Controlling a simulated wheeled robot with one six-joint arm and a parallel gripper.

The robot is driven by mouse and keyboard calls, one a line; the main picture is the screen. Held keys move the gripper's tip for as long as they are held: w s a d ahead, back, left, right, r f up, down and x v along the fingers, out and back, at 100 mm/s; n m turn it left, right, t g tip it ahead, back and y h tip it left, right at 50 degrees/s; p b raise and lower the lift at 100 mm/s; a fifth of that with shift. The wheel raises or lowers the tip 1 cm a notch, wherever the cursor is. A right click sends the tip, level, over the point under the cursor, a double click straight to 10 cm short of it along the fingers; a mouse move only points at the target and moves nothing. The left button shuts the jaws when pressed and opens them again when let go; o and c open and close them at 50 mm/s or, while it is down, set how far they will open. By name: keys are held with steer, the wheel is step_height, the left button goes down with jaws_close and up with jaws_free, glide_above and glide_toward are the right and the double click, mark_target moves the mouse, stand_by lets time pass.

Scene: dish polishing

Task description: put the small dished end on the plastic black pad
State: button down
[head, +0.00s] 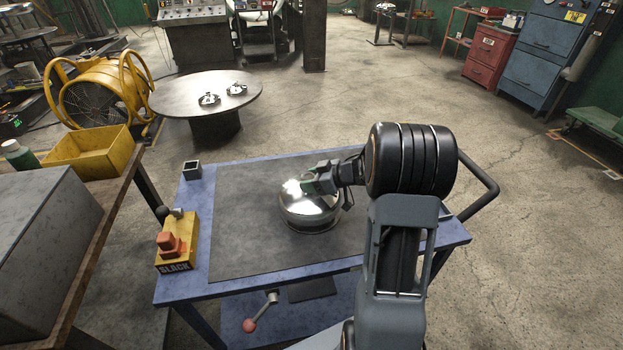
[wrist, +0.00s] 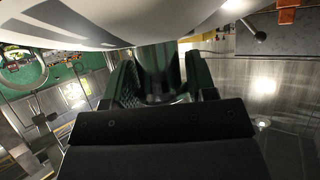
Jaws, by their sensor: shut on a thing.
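The small dished end (head: 309,208) is a shiny, mirror-like round dome over the dark pad (head: 245,245) on the blue workbench. My gripper (head: 318,184) is at its top, reaching in from the right. In the wrist view, my gripper's green fingers (wrist: 158,85) are closed around a grey stub beside a large curved shiny surface, the dished end (wrist: 130,20). A dark round edge shows under the dome. I cannot tell whether the dome rests on the pad or hangs just above it.
A yellow block with an orange piece, marked SLACK (head: 176,245), and a small dark square cup (head: 192,170) stand on the bench's left side. A round table (head: 185,95) behind carries two small shiny items. A wooden bench with a yellow bin (head: 92,155) is at left.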

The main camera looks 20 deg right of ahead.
steer(key=shift+f, duration=0.15)
steer(key=shift+c, duration=2.2)
jaws_free()
steer(key=shift+f, duration=0.1)
